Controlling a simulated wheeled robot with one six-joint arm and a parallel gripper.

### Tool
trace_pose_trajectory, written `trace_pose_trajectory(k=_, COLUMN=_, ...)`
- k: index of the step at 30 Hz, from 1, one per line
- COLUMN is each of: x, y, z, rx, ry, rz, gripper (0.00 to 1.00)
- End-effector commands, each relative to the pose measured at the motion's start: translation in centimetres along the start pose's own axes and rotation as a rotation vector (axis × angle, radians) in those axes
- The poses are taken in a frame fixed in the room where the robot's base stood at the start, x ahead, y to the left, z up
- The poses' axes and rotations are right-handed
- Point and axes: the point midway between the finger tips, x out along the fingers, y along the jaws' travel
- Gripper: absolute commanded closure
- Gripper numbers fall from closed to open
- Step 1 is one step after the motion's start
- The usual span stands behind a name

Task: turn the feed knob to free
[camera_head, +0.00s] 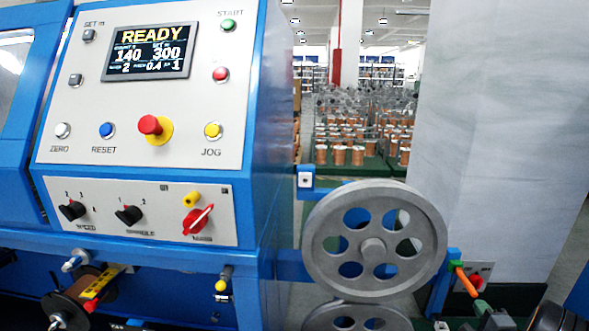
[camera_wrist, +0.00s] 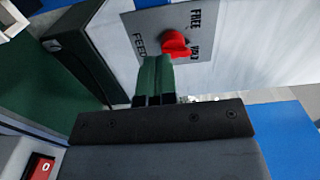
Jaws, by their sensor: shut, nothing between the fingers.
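The feed knob (camera_wrist: 175,45) is red and sits on a grey plate (camera_wrist: 150,22) in the wrist view. The plate has FREE at the upper right, FEED at the left, and another word by the knob too blurred to read surely. I cannot tell for sure which mark the knob points at. My gripper (camera_wrist: 156,62) has green fingers, shut together and empty. Its tips are just below the knob in the picture; whether they touch it is unclear. In the head view the small plate (camera_head: 487,269) and red knob (camera_head: 472,285) are at the lower right, partly covered.
An orange-handled lever (camera_head: 461,277) on a blue bracket stands just left of the knob plate in the head view. A large grey pulley wheel (camera_head: 373,238) is farther left. The blue winding machine (camera_head: 262,150) fills the left side. A pale panel (camera_head: 500,130) stands behind.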

Motion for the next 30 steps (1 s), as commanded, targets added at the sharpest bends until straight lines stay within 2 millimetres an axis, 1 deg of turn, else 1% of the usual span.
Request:
trace_pose_trajectory(k=2, x=-0.1, y=-0.3, z=0.1, rx=-0.042, ry=0.000, rz=0.001, gripper=1.00)
trace_pose_trajectory(k=6, x=-0.4, y=-0.8, z=0.2, rx=-0.198, ry=0.000, rz=0.002, gripper=1.00)
trace_pose_trajectory(k=12, x=-0.8, y=-1.1, z=0.6, rx=-0.408, ry=0.000, rz=0.001, gripper=1.00)
trace_pose_trajectory(k=16, x=-0.6, y=-1.1, z=0.7, rx=-0.487, ry=-0.001, rz=0.000, gripper=1.00)
trace_pose_trajectory(k=20, x=0.4, y=-0.9, z=0.8, rx=-0.514, ry=-0.002, rz=-0.001, gripper=1.00)
trace_pose_trajectory(k=30, x=4.2, y=-0.8, z=0.8, rx=-0.514, ry=-0.001, rz=-0.001, gripper=1.00)
